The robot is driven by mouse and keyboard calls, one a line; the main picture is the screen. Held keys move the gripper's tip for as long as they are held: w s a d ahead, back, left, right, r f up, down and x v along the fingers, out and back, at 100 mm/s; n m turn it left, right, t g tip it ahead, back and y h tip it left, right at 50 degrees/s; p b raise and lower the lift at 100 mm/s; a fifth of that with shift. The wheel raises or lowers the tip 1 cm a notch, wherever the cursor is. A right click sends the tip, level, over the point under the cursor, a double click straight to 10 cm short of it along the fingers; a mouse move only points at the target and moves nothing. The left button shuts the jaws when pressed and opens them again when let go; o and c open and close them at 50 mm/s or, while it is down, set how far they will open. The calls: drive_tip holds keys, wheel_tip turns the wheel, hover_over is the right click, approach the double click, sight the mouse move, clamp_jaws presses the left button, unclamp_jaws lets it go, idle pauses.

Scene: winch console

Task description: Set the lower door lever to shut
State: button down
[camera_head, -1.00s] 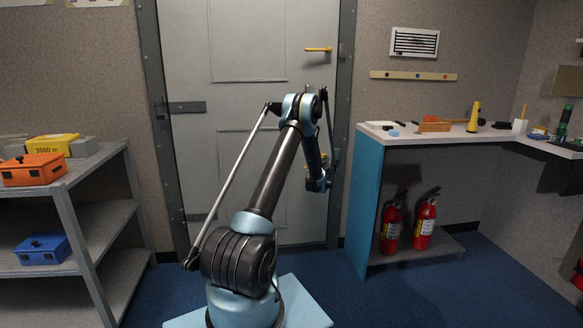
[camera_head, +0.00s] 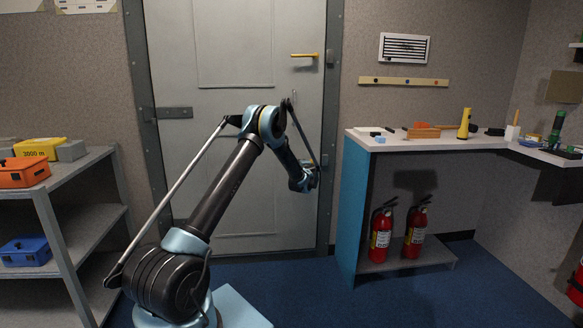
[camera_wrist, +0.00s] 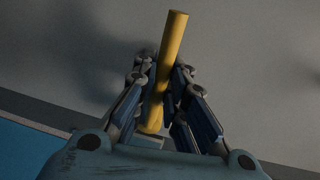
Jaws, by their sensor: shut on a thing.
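The lower door lever (camera_wrist: 172,38) is a plain yellow bar in the wrist view. It runs from a grey mount near the bottom middle up to a free end at the top, leaning slightly right. My gripper (camera_wrist: 163,82) is shut around the bar, with a finger on each side of its middle. In the head view my gripper (camera_head: 312,178) is at the right edge of the grey door (camera_head: 235,130), at low height, and the lower lever cannot be made out there. The upper yellow lever (camera_head: 304,55) lies level, pointing left from its mount near the frame.
A shelf unit (camera_head: 62,190) with coloured cases stands at left. A counter with a blue side panel (camera_head: 352,205) stands close to the right of the door, with two fire extinguishers (camera_head: 382,235) beneath. Blue floor (camera_head: 300,285) is open in front.

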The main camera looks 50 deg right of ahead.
drive_tip(key=shift+s+d, duration=0.25)
drive_tip(key=shift+s, duration=0.1)
drive_tip(key=c, duration=1.9)
unclamp_jaws()
drive_tip(key=shift+w+a, duration=0.1)
drive_tip(key=shift+w, duration=0.05)
drive_tip(key=shift+a, duration=0.1)
drive_tip(key=v, duration=1.1)
drive_tip(key=shift+s+a, duration=0.3)
